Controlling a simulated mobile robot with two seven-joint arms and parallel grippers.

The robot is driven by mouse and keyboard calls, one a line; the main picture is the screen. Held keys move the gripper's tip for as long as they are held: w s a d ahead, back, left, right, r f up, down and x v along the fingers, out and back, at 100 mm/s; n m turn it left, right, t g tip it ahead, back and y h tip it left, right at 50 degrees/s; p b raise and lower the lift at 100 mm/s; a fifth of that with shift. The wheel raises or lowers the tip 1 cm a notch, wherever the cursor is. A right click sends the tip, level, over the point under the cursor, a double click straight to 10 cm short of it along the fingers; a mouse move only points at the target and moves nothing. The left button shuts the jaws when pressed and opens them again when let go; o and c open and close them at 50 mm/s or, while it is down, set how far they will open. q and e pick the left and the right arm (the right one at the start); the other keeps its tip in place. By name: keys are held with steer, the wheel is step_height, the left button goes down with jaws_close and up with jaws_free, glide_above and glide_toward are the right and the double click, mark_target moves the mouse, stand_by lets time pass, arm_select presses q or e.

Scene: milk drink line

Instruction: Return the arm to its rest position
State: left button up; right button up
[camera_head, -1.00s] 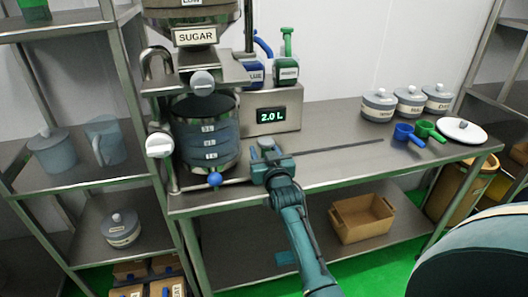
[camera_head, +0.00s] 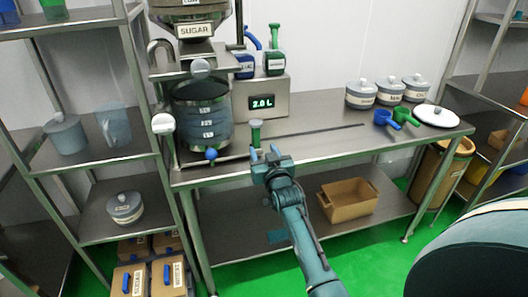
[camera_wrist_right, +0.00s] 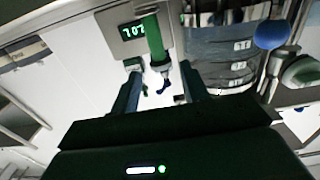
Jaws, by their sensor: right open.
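My right gripper (camera_head: 268,157) is open at the front edge of the steel counter, its arm reaching up from the lower middle of the head view. A green-handled tool (camera_head: 256,133) stands upright on the counter just beyond the fingertips. In the right wrist view the green handle (camera_wrist_right: 153,38) shows ahead of the two spread fingers (camera_wrist_right: 160,88), with nothing held between them. The lower part of the tool is partly hidden by the gripper in the head view. My left gripper is not in view.
A steel pot (camera_head: 203,115) stands under the sugar hopper (camera_head: 194,30), left of the gripper. Blue and green scoops (camera_head: 392,118), a white lid (camera_head: 436,115) and labelled canisters (camera_head: 390,90) are at the right. A cardboard box (camera_head: 348,200) sits on the lower shelf. The middle counter is clear.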

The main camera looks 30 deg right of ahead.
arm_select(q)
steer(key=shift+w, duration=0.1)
arm_select(e)
steer(key=shift+w, duration=0.1)
arm_select(q)
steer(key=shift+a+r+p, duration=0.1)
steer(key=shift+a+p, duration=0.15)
steer(key=shift+p, duration=0.55)
arm_select(e)
steer(key=s+a+f+n+g+y, duration=0.2)
steer(key=s+a+f, duration=0.3)
steer(key=s, duration=0.6)
steer(key=s+a+f+n+g+y, duration=0.1)
steer(key=s+a+f, duration=0.4)
steer(key=s, duration=0.5)
steer(key=s+a+f+n+g+y, duration=0.2)
steer(key=s+a+f+g+y, duration=0.2)
steer(key=s+a, duration=0.4)
steer(key=s+f, duration=0.1)
steer(key=s, duration=0.2)
steer(key=shift+s+n, duration=0.3)
steer(key=shift+s, duration=0.05)
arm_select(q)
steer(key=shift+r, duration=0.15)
